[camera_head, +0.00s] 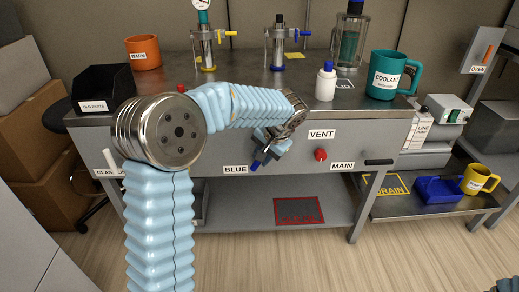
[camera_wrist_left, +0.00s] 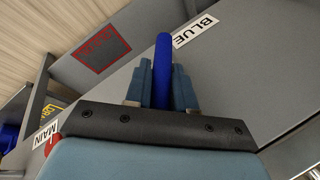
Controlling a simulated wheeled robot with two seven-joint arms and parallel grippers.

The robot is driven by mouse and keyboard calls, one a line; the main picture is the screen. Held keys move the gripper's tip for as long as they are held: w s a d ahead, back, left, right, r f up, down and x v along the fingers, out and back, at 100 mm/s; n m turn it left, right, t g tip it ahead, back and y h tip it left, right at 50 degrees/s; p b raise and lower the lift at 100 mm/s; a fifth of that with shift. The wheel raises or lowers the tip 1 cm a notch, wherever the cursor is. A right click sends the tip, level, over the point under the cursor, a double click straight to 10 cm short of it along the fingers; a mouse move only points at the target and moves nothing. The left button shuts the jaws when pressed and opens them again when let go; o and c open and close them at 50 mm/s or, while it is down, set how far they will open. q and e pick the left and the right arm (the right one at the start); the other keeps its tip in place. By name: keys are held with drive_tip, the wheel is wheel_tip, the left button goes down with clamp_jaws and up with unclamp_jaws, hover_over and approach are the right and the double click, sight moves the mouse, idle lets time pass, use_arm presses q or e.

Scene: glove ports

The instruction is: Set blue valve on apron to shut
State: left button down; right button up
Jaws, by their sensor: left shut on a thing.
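The blue valve's handle (camera_head: 256,164) shows on the grey apron (camera_head: 213,163), just above and right of the BLUE label (camera_head: 235,169). Its visible end points down and to the left in the head view. My left gripper (camera_head: 265,150) is at the handle, with its fingers shut on it. In the left wrist view the blue handle (camera_wrist_left: 162,62) stands between the two fingers and sticks out past their tips, beside the BLUE label (camera_wrist_left: 195,31). The handle's pivot is hidden behind my gripper.
A red knob (camera_head: 320,155) sits right of my gripper under the VENT label, and a black handle (camera_head: 379,162) lies near the MAIN label. A white handle (camera_head: 109,160) is at the left. Bottles, mugs and a black bin (camera_head: 103,87) stand on the worktop above.

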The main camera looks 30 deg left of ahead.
use_arm(q)
drive_tip(key=f+g+y+p, duration=0.1)
drive_tip(key=y, duration=0.1)
drive_tip(key=d+f+m+g+y+p, duration=0.1)
drive_tip(key=y, duration=0.2)
drive_tip(key=w+g+y+p, duration=0.1)
drive_tip(key=y, duration=0.1)
drive_tip(key=shift+d+f+m+g+y, duration=0.4)
drive_tip(key=shift+f+m+g+y, duration=0.15)
drive_tip(key=shift+f+g+y, duration=0.15)
drive_tip(key=shift+y, duration=0.4)
drive_tip(key=shift+f+m+g+y, duration=0.2)
drive_tip(key=shift+f+y, duration=0.15)
drive_tip(key=shift+y, duration=0.35)
drive_tip(key=c, duration=1)
unclamp_jaws()
drive_tip(key=shift+c, duration=0.2)
